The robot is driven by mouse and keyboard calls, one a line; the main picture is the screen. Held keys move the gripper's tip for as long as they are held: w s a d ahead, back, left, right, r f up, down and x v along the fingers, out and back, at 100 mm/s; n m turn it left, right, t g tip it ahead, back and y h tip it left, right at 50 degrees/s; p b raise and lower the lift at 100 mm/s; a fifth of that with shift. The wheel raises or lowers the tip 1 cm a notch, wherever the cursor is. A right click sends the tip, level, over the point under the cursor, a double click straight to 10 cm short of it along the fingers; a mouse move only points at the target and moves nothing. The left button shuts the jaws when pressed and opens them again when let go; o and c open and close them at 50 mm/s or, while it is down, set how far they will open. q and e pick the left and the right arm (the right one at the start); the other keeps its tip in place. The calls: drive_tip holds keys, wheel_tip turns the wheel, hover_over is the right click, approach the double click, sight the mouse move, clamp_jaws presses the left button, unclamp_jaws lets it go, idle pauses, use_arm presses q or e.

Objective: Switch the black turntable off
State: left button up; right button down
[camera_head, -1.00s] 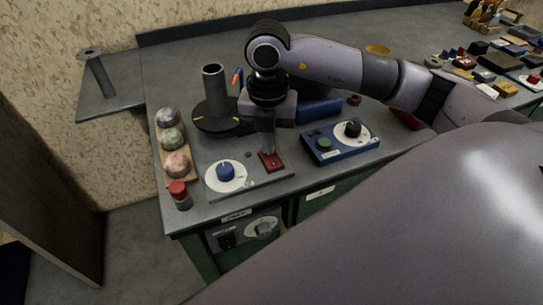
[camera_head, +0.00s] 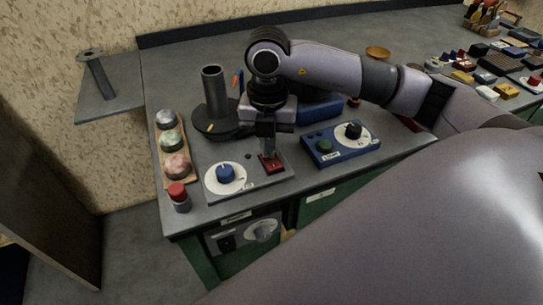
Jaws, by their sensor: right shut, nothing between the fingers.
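The black turntable (camera_head: 206,128) is a round dark disc with an upright grey cylinder (camera_head: 213,85) on it and a small yellow mark near its front rim. In front of it lies a grey control plate (camera_head: 237,194) with a blue knob (camera_head: 225,173) on a white dial and a red switch (camera_head: 274,169) at its right. My right gripper (camera_head: 267,155) points down with its fingers shut and empty. Its tips are at the red switch and hide its back part; I cannot tell whether they touch. My left gripper is out of view.
A blue box (camera_head: 342,155) with a black knob and green button stands to the right. A tray of mottled balls (camera_head: 163,158) and a red-capped cylinder (camera_head: 181,204) are at the left edge. A lower grey panel (camera_head: 245,235) with another knob sits on the bench front.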

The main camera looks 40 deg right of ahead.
drive_tip(key=shift+r+p, duration=2.2)
drive_tip(key=shift+r, duration=1.15)
